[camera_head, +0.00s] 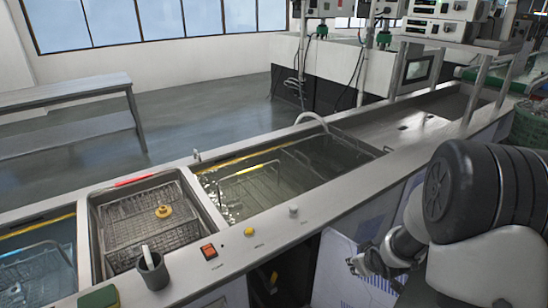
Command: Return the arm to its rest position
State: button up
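My arm (480,195) is at the right, folded low in front of the counter, with a big dark joint uppermost. My gripper (362,266) is at its lower left end, below the counter's front edge and beside the white cabinet front. It is dark and small in the picture, apart from the tanks, and I see nothing held in it. I cannot make out whether its fingers are open or shut.
The steel counter (330,190) holds a water-filled tank (218,205) and a left bay with a wire basket (125,220) and a yellow piece (163,211). A grey cup (153,272) and green block (99,298) stand near the front edge.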

jog(key=s+a+r+m+g+h, duration=0.1)
jog(key=s+a+r, duration=0.1)
jog(key=s+r, duration=0.55)
jog(key=s+a+r+m+h, duration=0.15)
jog(key=s+r, duration=0.25)
jog(key=r, duration=0.6)
jog(key=s+a+r+m+y, duration=0.1)
jog(key=s+a+r, duration=0.1)
jog(key=s, duration=0.7)
jog(key=s+a+r+m+g+y, duration=0.1)
jog(key=s+a+r+y, duration=0.1)
jog(key=s+a, duration=0.3)
jog(key=s+r, duration=0.1)
jog(key=s, duration=0.3)
jog(key=shift+s+r, duration=0.15)
jog(key=shift+s, duration=0.1)
jog(key=shift+a, duration=0.1)
